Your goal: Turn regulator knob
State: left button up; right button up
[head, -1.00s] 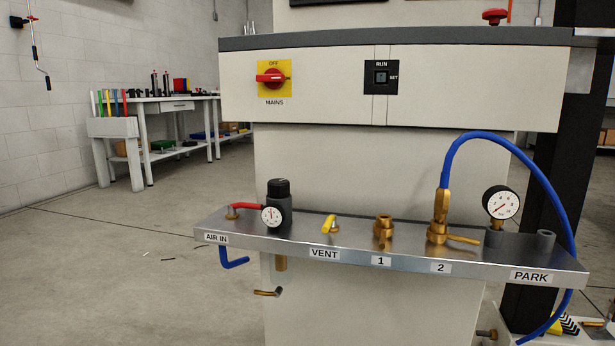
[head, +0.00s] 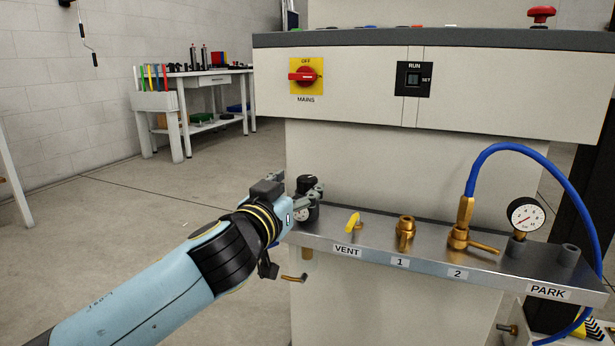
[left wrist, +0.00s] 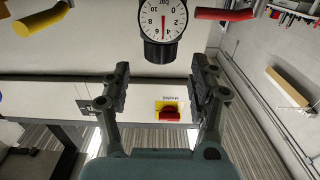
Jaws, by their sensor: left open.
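The regulator is a dark body with a black knob on top (head: 305,184) and a round white gauge, standing at the left of the metal shelf (head: 376,249). My left gripper (head: 310,190) reaches in from the left and is open at the regulator, hiding part of it. In the left wrist view the black knob (left wrist: 160,53) sits beside the gauge (left wrist: 162,20), between and slightly beyond the fingertips (left wrist: 161,66). Gaps show on both sides, so the fingers look apart from the knob. The gauge needle points near 4. My right gripper is not in view.
A yellow vent lever (head: 353,221), brass fittings (head: 405,230), a blue hose (head: 560,190) and a second gauge (head: 525,215) line the shelf. A red lever (left wrist: 224,14) lies close to the regulator. The cabinet front (head: 340,150) stands behind. Open floor lies left.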

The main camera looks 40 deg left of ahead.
aim_at(302, 182)
pick_arm(q)
jog(key=x, duration=0.5)
jog(key=shift+w, duration=0.15)
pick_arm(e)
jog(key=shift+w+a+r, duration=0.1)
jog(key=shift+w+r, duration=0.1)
pick_arm(q)
jog(key=c, duration=1.2)
jog(key=shift+h, duration=0.3)
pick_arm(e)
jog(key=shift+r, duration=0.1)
pick_arm(q)
jog(key=shift+m+h, duration=0.3)
jog(key=shift+m, duration=0.1)
jog(key=shift+c, duration=0.2)
jog(key=o, duration=1.2)
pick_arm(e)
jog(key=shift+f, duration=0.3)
